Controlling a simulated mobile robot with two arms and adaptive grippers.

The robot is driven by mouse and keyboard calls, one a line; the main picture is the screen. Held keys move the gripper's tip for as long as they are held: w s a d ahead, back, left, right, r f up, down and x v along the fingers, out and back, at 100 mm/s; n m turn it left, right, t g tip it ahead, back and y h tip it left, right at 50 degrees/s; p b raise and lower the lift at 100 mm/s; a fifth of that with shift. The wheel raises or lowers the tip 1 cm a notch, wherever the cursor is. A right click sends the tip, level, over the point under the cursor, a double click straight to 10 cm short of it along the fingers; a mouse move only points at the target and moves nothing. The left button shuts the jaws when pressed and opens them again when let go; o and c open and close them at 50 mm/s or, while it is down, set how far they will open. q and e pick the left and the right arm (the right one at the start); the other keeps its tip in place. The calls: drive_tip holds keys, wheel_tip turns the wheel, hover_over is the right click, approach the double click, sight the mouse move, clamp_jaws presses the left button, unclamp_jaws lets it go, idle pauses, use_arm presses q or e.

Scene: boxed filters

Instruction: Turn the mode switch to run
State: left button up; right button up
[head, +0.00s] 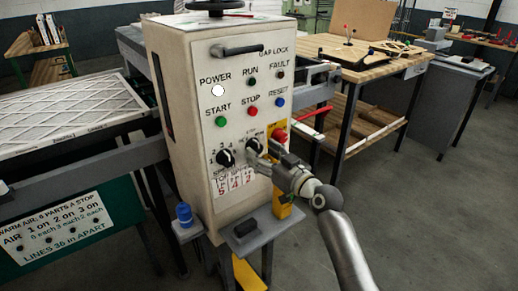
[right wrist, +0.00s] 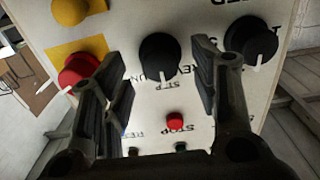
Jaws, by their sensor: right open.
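The mode switch is a black round knob (head: 253,145) on the front of the cream control cabinet (head: 185,90), left of the red emergency button. In the right wrist view this knob (right wrist: 158,52) lies between the fingers, with its white pointer toward the bottom of the picture. Upside-down lettering beside it is partly hidden. My right gripper (head: 262,154) is at the panel by the knob. In the right wrist view the gripper (right wrist: 158,88) is open, one finger on each side of the knob, with gaps visible. My left gripper is out of view.
The red emergency button (right wrist: 80,70) on yellow is close to one finger. A second black knob (right wrist: 250,40) is beyond the other. A stop button (head: 252,112) and several lamps sit above. A grey ledge (head: 262,232) juts out below the panel.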

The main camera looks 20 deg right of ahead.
drive_tip(key=shift+x, duration=0.8)
drive_tip(key=shift+w+a, duration=0.15)
drive_tip(key=shift+w, duration=0.2)
drive_tip(key=c, duration=1.1)
drive_tip(key=shift+o, duration=0.2)
drive_tip(key=shift+m+p, duration=0.3)
drive_tip(key=shift+m, duration=0.1)
drive_tip(key=m+p, duration=0.1)
drive_tip(key=m, duration=0.2)
drive_tip(key=shift+m, duration=0.4)
drive_tip(key=shift+m+p, duration=1)
drive_tip(key=shift+m, duration=1.2)
